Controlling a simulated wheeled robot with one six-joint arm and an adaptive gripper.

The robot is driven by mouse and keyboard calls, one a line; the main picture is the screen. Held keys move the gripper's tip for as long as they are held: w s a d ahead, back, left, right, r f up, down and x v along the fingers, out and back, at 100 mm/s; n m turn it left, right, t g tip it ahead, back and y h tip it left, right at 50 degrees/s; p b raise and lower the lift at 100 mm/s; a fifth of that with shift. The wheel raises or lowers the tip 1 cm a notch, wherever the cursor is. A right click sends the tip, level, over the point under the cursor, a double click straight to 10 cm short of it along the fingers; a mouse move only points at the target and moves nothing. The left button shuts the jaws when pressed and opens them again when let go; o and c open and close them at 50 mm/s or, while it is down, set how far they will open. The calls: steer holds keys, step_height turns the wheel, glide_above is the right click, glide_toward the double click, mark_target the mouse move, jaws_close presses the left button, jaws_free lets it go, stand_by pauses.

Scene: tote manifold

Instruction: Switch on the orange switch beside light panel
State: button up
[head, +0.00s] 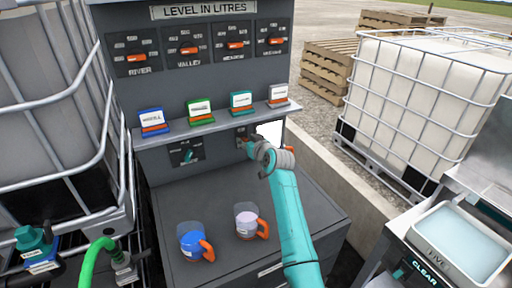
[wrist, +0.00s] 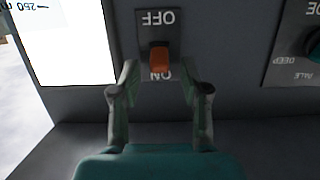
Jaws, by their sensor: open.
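The orange switch (wrist: 159,58) sits on a dark plate in the wrist view, which shows the labels upside down. OFF is at the picture's top and ON below; the orange lever lies nearer ON and partly overlaps that word. Its exact setting is hard to tell. The bright white light panel (wrist: 68,40) is left of it, and shows in the head view (head: 271,134). My gripper (wrist: 159,82) is open and empty, its fingers to either side of the lever's lower end; contact is not clear. In the head view my gripper (head: 249,143) largely hides the switch.
A shelf (head: 205,126) with several labelled packs runs above the switch. A teal dial (head: 187,154) is to its left. A blue jug (head: 192,242) and a pale-filled jug (head: 246,222) stand on the counter (head: 180,195) below. Caged tanks flank the cabinet.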

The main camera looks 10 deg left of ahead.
steer(key=v, duration=0.9)
steer(key=shift+s+d, duration=0.15)
steer(key=shift+s, duration=0.2)
steer(key=shift+r, duration=0.15)
